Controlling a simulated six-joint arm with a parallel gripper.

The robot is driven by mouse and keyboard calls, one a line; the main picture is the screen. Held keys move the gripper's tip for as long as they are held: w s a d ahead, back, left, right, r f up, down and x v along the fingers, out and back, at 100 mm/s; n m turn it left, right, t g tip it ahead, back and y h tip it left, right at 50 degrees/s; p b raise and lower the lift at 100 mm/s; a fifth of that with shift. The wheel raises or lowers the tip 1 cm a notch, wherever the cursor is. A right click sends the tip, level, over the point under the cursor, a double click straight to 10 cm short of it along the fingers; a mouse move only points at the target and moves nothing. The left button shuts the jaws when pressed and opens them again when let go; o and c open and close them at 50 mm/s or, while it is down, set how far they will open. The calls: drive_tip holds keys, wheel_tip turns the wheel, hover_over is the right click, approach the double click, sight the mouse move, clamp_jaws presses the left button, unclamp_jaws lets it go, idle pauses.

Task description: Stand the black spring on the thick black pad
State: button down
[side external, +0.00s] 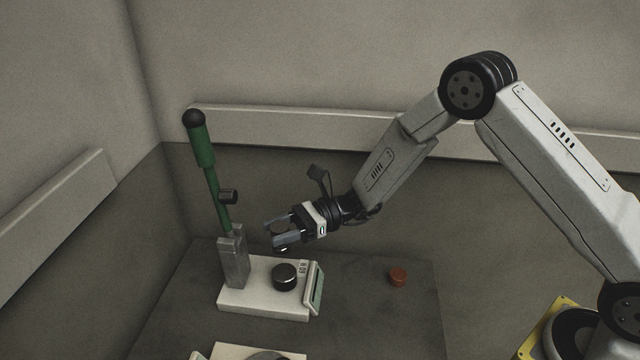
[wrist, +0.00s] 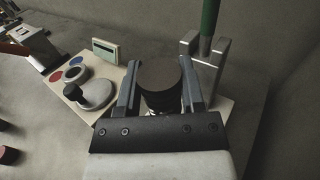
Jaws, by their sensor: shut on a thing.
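My gripper (side external: 280,234) is above the white base of the green-levered stand, in the air. In the wrist view its two fingers (wrist: 160,92) close on the sides of a dark round cylinder, which I take to be the black spring (wrist: 160,78). Its coils cannot be made out clearly. In the side view only a small dark brownish part of it (side external: 278,227) shows between the fingers. Below them a thick black round pad (side external: 284,270) with a shiny side sits on the white base, apart from the gripper. In the wrist view I cannot make out the pad clearly.
A grey post with a green lever (side external: 207,160) rises just left of my gripper. A small screen (side external: 316,288) stands at the base's right end. A red-brown cylinder (side external: 398,277) stands farther right on the dark table. Another white plate (side external: 225,351) lies at the front edge.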

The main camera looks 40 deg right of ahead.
hover_over(289, 269)
drive_tip(key=a, duration=0.1)
drive_tip(key=shift+a+f, duration=0.2)
drive_tip(key=shift+f, duration=2.65)
drive_tip(key=shift+f, duration=0.65)
drive_tip(key=shift+c, duration=0.6)
unclamp_jaws()
drive_tip(key=shift+d, duration=0.15)
drive_tip(key=shift+d, duration=0.55)
drive_tip(key=d, duration=0.3)
drive_tip(key=shift+s+d+r, duration=0.35)
drive_tip(key=shift+s+r, duration=0.05)
drive_tip(key=shift+r, duration=3.15)
